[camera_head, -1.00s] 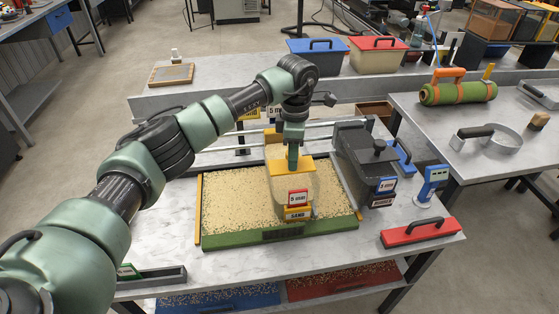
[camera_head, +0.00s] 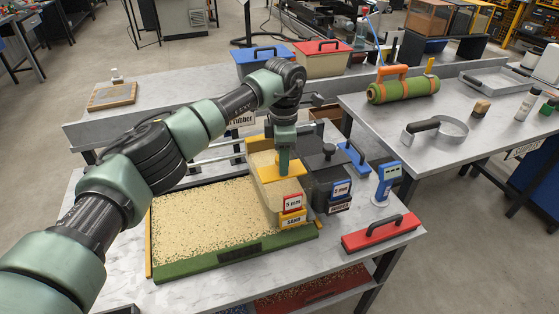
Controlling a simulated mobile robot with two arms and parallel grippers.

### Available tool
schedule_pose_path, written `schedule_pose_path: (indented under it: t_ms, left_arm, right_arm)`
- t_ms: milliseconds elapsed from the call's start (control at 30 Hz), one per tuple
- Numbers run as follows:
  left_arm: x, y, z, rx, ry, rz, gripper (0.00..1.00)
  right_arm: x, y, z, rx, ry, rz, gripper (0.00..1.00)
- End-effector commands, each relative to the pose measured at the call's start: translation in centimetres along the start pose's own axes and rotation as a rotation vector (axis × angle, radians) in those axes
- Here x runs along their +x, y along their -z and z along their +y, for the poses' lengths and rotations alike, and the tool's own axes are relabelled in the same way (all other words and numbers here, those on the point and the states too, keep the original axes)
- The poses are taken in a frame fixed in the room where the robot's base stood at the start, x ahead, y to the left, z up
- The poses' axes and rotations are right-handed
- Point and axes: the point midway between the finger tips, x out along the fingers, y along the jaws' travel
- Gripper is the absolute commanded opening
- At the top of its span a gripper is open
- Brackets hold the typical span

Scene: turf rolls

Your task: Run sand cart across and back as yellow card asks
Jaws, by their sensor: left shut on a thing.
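The sand cart (camera_head: 264,198) is a see-through hopper with yellow ends, a SAND label and a red-framed 5 mm sign. It stands at the right end of the turf tray (camera_head: 190,267), close beside the black rubber cart (camera_head: 325,175) with its blue-framed 3 mm sign. Pale sand with dark specks covers the turf to its left. My left gripper (camera_head: 284,170) is above the sand cart and shut on it at the top; the fingertips are partly hidden. A card (camera_head: 240,120) behind my arm shows the word rubber; its upper part is hidden. My right gripper is out of view.
A red handled block (camera_head: 382,234) and a blue gauge (camera_head: 386,182) stand right of the carts. Blue (camera_head: 262,62) and red-lidded (camera_head: 322,60) bins stand behind. The right bench holds a green roll (camera_head: 403,90) and tools. The tray's left is clear of carts.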

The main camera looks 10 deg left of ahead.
Motion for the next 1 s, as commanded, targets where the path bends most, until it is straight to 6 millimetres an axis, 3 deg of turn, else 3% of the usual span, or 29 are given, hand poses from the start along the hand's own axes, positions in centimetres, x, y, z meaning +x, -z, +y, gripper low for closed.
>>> schedule_pose_path:
  t_ms: [300,333,400,767,1000]
  left_arm:
    - [-0.5,-0.4,0.2,-0.001,-0.011,-0.013,0.0]
    - [-0.5,-0.4,0.2,-0.001,-0.011,-0.014,0.33]
    - [-0.5,-0.4,0.2,0.0,-0.01,-0.013,0.52]
    - [-0.5,-0.2,0.1,0.0,-0.006,-0.007,0.52]
    - [-3.9,-0.4,0.2,0.0,-0.009,-0.007,0.52]
  right_arm:
    - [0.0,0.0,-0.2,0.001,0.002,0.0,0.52]
    - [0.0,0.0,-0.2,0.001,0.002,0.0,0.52]
    - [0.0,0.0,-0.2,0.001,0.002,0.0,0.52]
    - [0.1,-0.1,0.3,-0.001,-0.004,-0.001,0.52]
    - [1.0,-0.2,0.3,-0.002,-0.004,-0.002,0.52]
